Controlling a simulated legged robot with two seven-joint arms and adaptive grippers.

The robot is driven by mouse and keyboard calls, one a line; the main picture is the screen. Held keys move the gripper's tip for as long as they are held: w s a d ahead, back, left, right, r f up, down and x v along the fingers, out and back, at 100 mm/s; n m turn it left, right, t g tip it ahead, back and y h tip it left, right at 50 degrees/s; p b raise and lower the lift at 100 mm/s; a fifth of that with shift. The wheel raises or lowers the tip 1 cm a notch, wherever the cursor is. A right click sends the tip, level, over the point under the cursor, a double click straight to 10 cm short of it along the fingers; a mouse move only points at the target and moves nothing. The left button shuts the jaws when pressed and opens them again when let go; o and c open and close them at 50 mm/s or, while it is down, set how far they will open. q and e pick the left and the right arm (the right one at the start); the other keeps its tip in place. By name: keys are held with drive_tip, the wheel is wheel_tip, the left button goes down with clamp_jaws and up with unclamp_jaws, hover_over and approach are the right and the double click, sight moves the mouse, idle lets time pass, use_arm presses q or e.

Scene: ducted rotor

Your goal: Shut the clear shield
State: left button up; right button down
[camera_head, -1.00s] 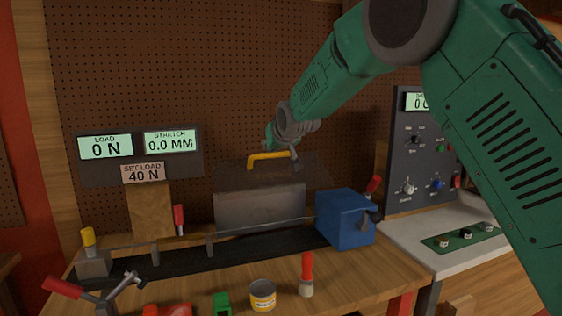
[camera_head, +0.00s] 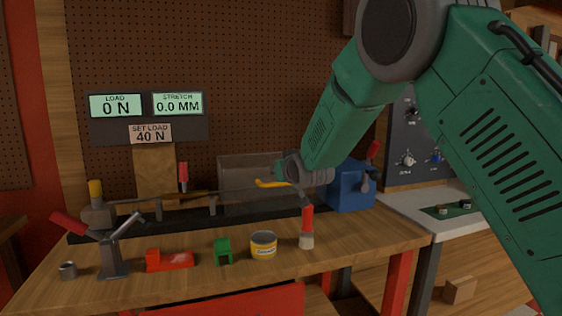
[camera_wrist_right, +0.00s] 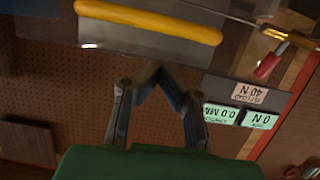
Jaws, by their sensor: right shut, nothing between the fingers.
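The clear shield (camera_wrist_right: 150,45) shows in the right wrist view as a see-through panel with a yellow handle (camera_wrist_right: 150,20) along it. In the head view the yellow handle (camera_head: 272,184) sits in front of the grey panel over the bench rig; the clear sheet itself is hard to make out there. My right gripper (camera_head: 303,196) is beside the handle's right end, its fingers shut and empty. In the right wrist view its fingertips (camera_wrist_right: 155,75) meet near the shield's edge, apart from the handle; contact with the sheet cannot be told. My left gripper is not in view.
A blue block (camera_head: 350,187) stands right of the rig. A red-handled brush (camera_head: 307,228), yellow tin (camera_head: 263,245), green part (camera_head: 223,250), red part (camera_head: 170,261) and red-handled clamp (camera_head: 110,250) line the bench front. Load displays (camera_head: 150,105) stand behind at left.

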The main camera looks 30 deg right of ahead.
sight(283, 185)
drive_tip(key=f, duration=0.1)
drive_tip(key=d+f, duration=0.1)
drive_tip(key=f, duration=0.1)
drive_tip(key=f+b, duration=0.1)
drive_tip(key=shift+s+d+f, duration=0.15)
drive_tip(key=shift+d+f, duration=0.15)
drive_tip(key=shift+a, duration=0.35)
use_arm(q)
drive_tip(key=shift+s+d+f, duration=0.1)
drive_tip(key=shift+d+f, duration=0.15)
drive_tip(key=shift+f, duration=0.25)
use_arm(e)
drive_tip(key=shift+f, duration=0.1)
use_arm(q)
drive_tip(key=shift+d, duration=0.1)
use_arm(e)
drive_tip(key=shift+d, duration=0.15)
wheel_tip(283, 185, up, 5)
drive_tip(key=p, duration=0.4)
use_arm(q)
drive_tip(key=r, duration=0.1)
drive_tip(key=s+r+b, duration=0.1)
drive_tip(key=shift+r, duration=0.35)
use_arm(e)
drive_tip(key=s+a+f, duration=0.2)
drive_tip(key=s+f, duration=0.2)
drive_tip(key=s, duration=0.4)
drive_tip(key=shift+s+f, duration=0.15)
drive_tip(key=shift+s, duration=0.1)
